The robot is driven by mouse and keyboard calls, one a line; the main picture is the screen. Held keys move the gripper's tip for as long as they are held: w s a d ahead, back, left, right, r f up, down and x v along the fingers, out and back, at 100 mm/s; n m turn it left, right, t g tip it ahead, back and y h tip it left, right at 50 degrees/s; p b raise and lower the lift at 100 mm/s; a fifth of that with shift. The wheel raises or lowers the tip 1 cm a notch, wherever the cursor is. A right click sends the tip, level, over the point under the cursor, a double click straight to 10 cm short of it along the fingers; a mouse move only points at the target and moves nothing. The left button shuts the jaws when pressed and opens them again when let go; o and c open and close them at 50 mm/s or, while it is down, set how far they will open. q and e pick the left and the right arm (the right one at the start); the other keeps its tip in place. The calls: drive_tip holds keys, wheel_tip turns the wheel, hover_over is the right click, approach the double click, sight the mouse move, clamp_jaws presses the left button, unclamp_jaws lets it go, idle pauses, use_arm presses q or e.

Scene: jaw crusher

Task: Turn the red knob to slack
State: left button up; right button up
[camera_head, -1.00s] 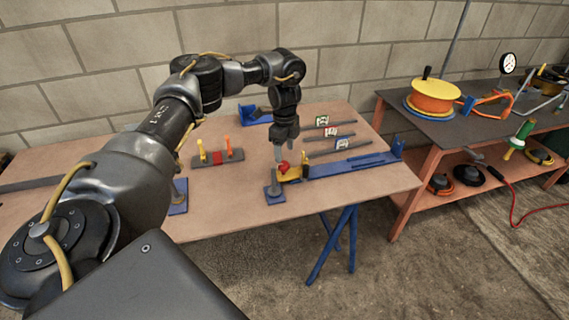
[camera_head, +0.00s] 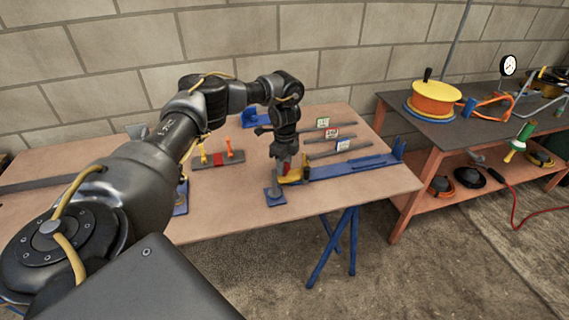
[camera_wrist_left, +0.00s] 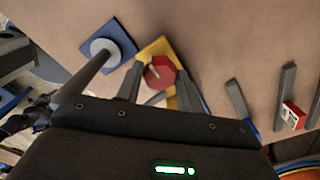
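The red knob (camera_wrist_left: 160,72) is a faceted red piece with a pale pointer bar, set on a yellow block (camera_wrist_left: 163,47). In the head view the yellow block (camera_head: 293,178) sits at the near end of a blue rail (camera_head: 345,167); the knob is mostly hidden there by my gripper. My left gripper (camera_wrist_left: 158,76) points down over the knob. Its two fingers are apart, one on each side of the knob in the wrist view. I cannot tell whether they touch it. My right gripper is not in view.
A grey post on a blue base (camera_head: 275,195) stands close beside the knob. Grey bars with small tags (camera_head: 332,133) lie behind the rail. The near tabletop (camera_head: 225,215) is clear.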

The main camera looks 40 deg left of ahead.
use_arm(q)
drive_tip(key=shift+c, duration=1)
drive_tip(key=shift+r+n+p, duration=0.15)
drive_tip(key=shift+n+p, duration=0.45)
drive_tip(key=shift+p, duration=0.25)
drive_tip(key=n+p, duration=0.2)
drive_tip(key=p, duration=0.1)
drive_tip(key=shift+r, duration=0.15)
drive_tip(key=n+p, duration=0.5)
drive_tip(key=shift+n, duration=0.4)
drive_tip(key=n+p, duration=0.4)
drive_tip(key=n, duration=0.1)
drive_tip(key=shift+f+n+p, duration=0.2)
drive_tip(key=shift+n+p, duration=0.5)
drive_tip(key=shift+n, duration=0.5)
drive_tip(key=shift+f+n+p, duration=0.1)
drive_tip(key=shift+n+p, duration=0.25)
drive_tip(key=shift+n, duration=0.45)
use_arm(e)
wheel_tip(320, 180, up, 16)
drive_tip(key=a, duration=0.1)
